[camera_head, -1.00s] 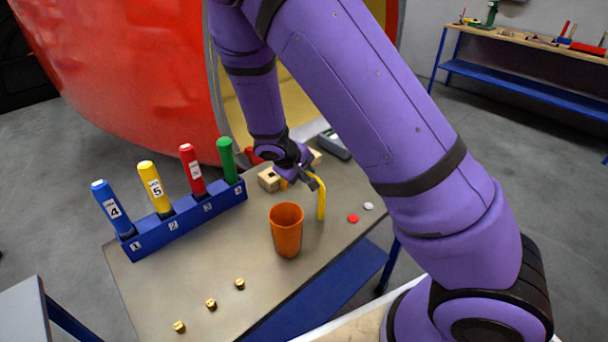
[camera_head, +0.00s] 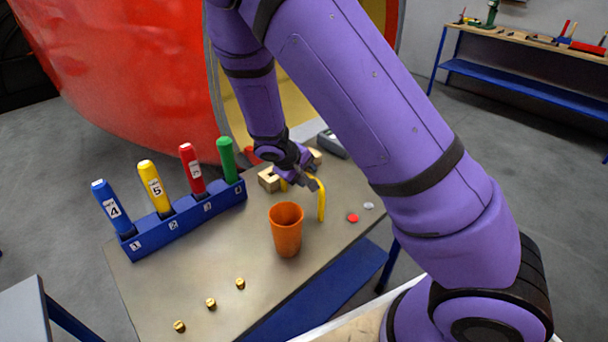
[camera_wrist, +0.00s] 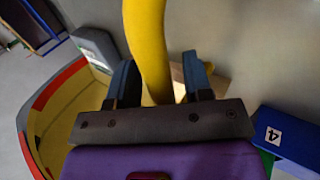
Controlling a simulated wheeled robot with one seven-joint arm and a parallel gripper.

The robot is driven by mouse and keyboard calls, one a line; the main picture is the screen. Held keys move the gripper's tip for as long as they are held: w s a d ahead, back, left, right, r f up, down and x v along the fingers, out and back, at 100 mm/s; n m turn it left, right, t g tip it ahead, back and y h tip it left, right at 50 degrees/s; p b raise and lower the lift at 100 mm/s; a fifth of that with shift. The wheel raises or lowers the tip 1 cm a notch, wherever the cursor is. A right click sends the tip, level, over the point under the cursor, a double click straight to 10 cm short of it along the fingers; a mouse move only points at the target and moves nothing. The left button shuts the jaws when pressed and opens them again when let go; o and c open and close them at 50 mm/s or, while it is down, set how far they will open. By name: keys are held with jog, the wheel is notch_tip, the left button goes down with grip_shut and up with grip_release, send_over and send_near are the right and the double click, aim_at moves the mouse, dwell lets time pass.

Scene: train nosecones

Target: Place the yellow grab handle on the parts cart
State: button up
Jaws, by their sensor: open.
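The yellow grab handle (camera_head: 321,200) is a curved bar standing on the grey-topped table (camera_head: 215,275), behind and right of the orange cup. In the wrist view the yellow bar (camera_wrist: 147,40) passes between the two dark fingers of my gripper (camera_wrist: 160,80). The fingers stand apart, with a gap visible on the right side of the bar. In the head view my gripper (camera_head: 312,184) is at the handle's upper part, and my arm hides some of the area behind. I cannot tell which surface is the parts cart.
An orange cup (camera_head: 286,230) stands close to the handle. A blue rack (camera_head: 185,222) holds blue, yellow, red and green cylinders. Wooden blocks (camera_head: 268,180), a grey device (camera_head: 333,144), a red disc (camera_head: 352,218) and several brass pieces (camera_head: 211,303) lie around. The front table area is mostly clear.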

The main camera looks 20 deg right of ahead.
jog(key=v, duration=1.2)
jog(key=s+d+r+m+y, duration=0.2)
jog(key=s+d+r, duration=0.2)
jog(key=s+r, duration=0.3)
jog(key=s+d+r+m+y, duration=0.1)
jog(key=s+d+r+y, duration=0.3)
jog(key=r, duration=0.6)
jog(key=s+r+t, duration=0.1)
jog(key=s+r, duration=0.2)
jog(key=s, duration=0.4)
jog(key=s+r+t, duration=0.2)
jog(key=s+r, duration=0.2)
jog(key=s, duration=0.4)
jog(key=shift+s+d+m, duration=0.15)
jog(key=shift+d+m, duration=0.15)
